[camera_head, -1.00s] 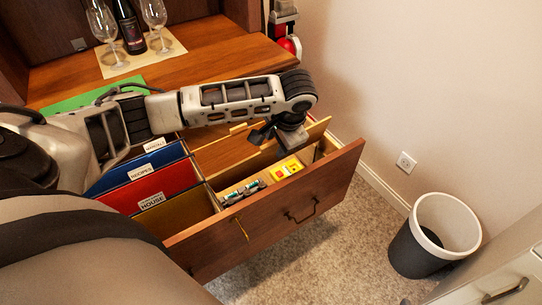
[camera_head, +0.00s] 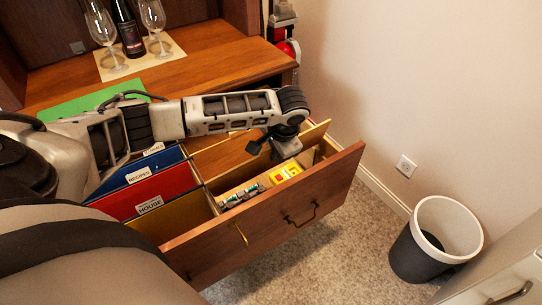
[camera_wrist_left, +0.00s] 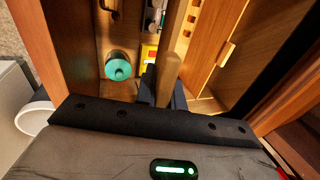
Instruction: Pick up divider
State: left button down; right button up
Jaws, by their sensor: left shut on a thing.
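The divider (camera_head: 231,153) is a thin wooden board standing inside the pulled-out drawer (camera_head: 262,222). Its light upper edge also shows in the left wrist view (camera_wrist_left: 172,55), running between my fingers. My left gripper (camera_head: 270,147) reaches down over the drawer and is shut on the divider; in the left wrist view its dark fingers (camera_wrist_left: 163,92) sit on both sides of the board. The board still stands within the drawer. The gripper and wrist hide part of it. My right gripper is not in view.
Blue, red (camera_head: 160,189) and yellow folders fill the drawer's left part. Small bottles (camera_head: 241,195) and yellow-red boxes (camera_head: 286,170) lie along its front compartment. Wine glasses and a bottle (camera_head: 130,32) stand on the hutch top. A bin (camera_head: 412,255) stands right on the carpet.

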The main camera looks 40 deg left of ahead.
pick_arm(q)
jog(key=shift+r, duration=0.15)
notch_tip(320, 180, up, 9)
jog(key=shift+r+p, duration=0.2)
jog(key=shift+p, duration=0.65)
jog(key=shift+r+p, duration=0.35)
jog(key=shift+p, duration=0.1)
jog(key=shift+f+p, duration=0.1)
jog(key=shift+p, duration=0.2)
jog(key=shift+f, duration=0.1)
